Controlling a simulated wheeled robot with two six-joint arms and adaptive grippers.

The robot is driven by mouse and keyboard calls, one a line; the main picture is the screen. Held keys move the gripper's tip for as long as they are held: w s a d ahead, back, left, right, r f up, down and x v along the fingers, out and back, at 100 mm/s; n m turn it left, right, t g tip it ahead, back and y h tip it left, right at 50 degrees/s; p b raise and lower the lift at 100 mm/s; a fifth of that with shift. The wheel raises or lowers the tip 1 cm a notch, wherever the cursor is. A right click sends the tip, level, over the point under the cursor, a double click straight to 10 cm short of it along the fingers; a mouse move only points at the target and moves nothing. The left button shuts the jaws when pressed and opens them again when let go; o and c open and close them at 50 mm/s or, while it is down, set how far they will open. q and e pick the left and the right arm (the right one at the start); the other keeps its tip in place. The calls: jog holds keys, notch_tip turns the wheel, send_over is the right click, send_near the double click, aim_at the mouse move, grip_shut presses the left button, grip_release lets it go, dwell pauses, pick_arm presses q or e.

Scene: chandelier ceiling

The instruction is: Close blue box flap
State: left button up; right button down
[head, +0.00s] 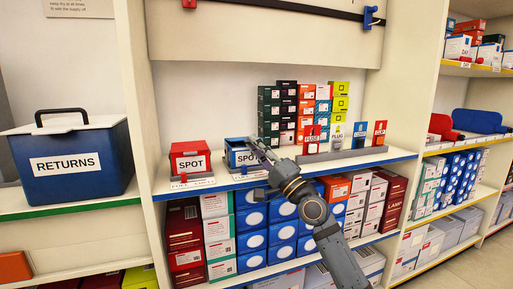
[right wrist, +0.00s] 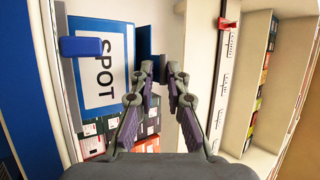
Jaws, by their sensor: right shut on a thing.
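The blue box (head: 236,166) with a white SPOT label stands on the blue-edged shelf, left of the middle in the head view. Its big SPOT face (right wrist: 118,30) fills the left of the right wrist view, turned sideways. A narrow blue flap (right wrist: 144,42) stands out at the box's edge there. My right gripper (head: 258,143) is at the box's upper right edge. In the right wrist view its fingertips (right wrist: 162,70) are close together on the blue flap, which they partly hide. My left gripper is not in view.
A red SPOT box (head: 190,155) stands left of the blue one. Stacked small boxes (head: 290,105) and upright labelled tags (head: 360,133) are to the right. A blue RETURNS bin (head: 70,165) sits far left. Packed boxes (head: 250,222) fill the shelf below.

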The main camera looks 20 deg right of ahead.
jog(key=c, duration=1.3)
grip_release()
jog(key=shift+w, duration=0.1)
jog(key=shift+f, duration=0.1)
jog(key=shift+s+d+f+h, duration=0.1)
jog(key=shift+s+d+f, duration=0.15)
jog(key=shift+s, duration=0.25)
jog(key=shift+s+d+f+h, duration=0.1)
jog(key=shift+s+d+f, duration=0.15)
jog(key=shift+s, duration=0.3)
jog(key=shift+s+d+f+h, duration=0.15)
jog(key=shift+s+f, duration=0.15)
jog(key=shift+s, duration=0.2)
jog(key=p+v, duration=0.1)
jog(key=v, duration=0.1)
jog(key=p+v, duration=0.1)
jog(key=v, duration=0.2)
jog(key=p+v, duration=0.2)
jog(key=v, duration=0.1)
jog(key=shift+s+r, duration=0.3)
jog(key=shift+s, duration=0.05)
